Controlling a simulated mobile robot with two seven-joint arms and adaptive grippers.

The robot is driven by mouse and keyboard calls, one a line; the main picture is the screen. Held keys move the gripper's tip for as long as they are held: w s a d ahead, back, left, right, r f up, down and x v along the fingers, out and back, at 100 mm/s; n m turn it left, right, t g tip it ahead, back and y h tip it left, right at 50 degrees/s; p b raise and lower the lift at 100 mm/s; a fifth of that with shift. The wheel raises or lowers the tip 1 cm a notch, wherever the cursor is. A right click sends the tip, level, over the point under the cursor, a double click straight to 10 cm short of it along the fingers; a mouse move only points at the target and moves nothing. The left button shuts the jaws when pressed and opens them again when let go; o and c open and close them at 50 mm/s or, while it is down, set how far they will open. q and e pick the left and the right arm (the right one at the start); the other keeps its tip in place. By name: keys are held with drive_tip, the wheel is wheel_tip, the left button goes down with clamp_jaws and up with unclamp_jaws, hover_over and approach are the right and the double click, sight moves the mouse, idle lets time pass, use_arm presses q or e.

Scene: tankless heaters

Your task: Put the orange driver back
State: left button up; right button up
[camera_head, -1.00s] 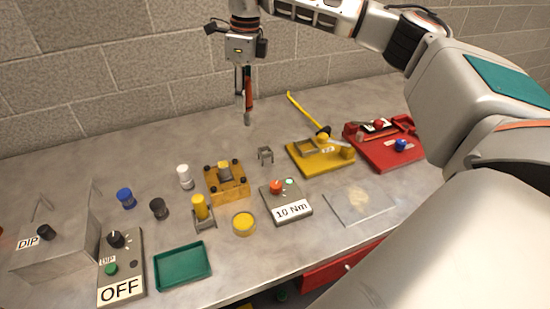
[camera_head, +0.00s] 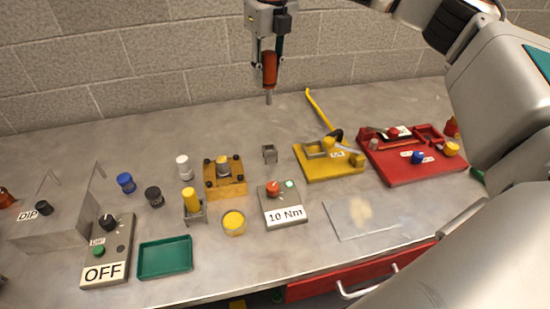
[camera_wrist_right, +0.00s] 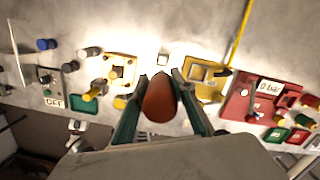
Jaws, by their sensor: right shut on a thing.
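The orange driver (camera_head: 269,70) hangs upright in my right gripper (camera_head: 269,64), its grey tip pointing down. The gripper is shut on its handle, high above the back of the bench. In the right wrist view the rounded orange handle end (camera_wrist_right: 160,98) sits between the two fingers (camera_wrist_right: 160,105). A small grey stand (camera_head: 269,153) is on the bench below the driver, behind the box marked 10 Nm (camera_head: 285,214). The driver is well clear of both. My left gripper is not in view.
A yellow fixture (camera_head: 325,172) with a long yellow lever and a red tray (camera_head: 395,177) stand to the right. An orange-yellow block (camera_head: 225,190), several small cylinders, a green tray (camera_head: 165,260) and the OFF box (camera_head: 108,250) stand to the left. The bench's back strip is mostly clear.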

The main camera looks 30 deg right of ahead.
wheel_tip(320, 180, down, 20)
drive_tip(key=shift+r+p, duration=0.1)
drive_tip(key=shift+p, duration=0.7)
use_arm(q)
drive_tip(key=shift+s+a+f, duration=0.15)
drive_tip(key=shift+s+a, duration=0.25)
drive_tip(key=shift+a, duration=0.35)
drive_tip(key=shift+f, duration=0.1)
use_arm(e)
drive_tip(key=o, duration=0.8)
drive_tip(key=shift+f, duration=0.25)
drive_tip(key=shift+o, duration=1.4)
drive_tip(key=shift+r, duration=0.15)
